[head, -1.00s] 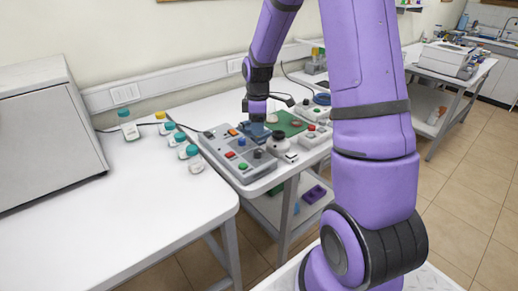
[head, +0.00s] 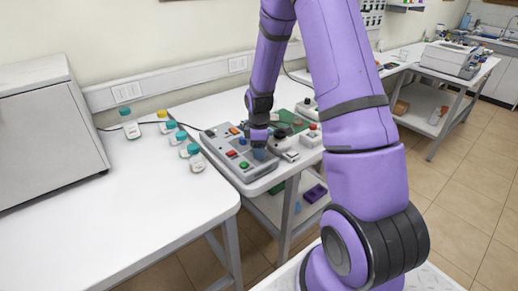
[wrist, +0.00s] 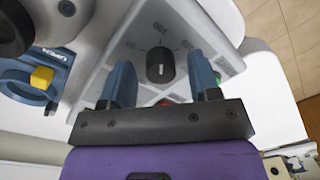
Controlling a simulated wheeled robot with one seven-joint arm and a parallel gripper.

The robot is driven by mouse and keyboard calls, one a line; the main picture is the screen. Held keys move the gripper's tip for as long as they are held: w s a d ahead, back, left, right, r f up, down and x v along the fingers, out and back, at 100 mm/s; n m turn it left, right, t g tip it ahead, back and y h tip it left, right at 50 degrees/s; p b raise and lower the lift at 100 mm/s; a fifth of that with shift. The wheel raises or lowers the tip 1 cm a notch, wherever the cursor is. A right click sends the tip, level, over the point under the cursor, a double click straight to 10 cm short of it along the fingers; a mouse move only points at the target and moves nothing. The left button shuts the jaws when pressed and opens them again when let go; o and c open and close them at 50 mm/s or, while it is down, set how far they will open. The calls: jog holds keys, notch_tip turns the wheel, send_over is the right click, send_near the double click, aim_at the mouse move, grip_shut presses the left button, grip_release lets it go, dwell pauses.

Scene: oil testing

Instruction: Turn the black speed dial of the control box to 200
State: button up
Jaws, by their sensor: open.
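The control box (head: 222,161) is a grey panel with coloured buttons at the front of the bench in the head view. Its face also shows in the wrist view (wrist: 118,60). The black speed dial (wrist: 160,66) has a pale mark and small printed numbers around it, too small to read surely. My gripper (wrist: 160,78) is open, with one blue finger on the left and one on the right of the dial. Whether either finger touches it I cannot tell. In the head view my gripper (head: 258,147) is over the box and hides the dial.
A red button (wrist: 165,102) and a green button (wrist: 213,93) show near the fingers. A blue device with a yellow knob (wrist: 41,77) lies left in the wrist view. Several capped bottles (head: 195,158) stand left of the box. The white table front (head: 130,220) is clear.

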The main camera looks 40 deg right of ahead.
jog(key=c, duration=0.9)
jog(key=shift+m, duration=0.4)
jog(key=m, duration=0.8)
jog(key=shift+m, duration=0.3)
jog(key=m, duration=0.7)
jog(key=shift+t, duration=0.3)
jog(key=m, duration=0.3)
jog(key=shift+m, duration=2.2)
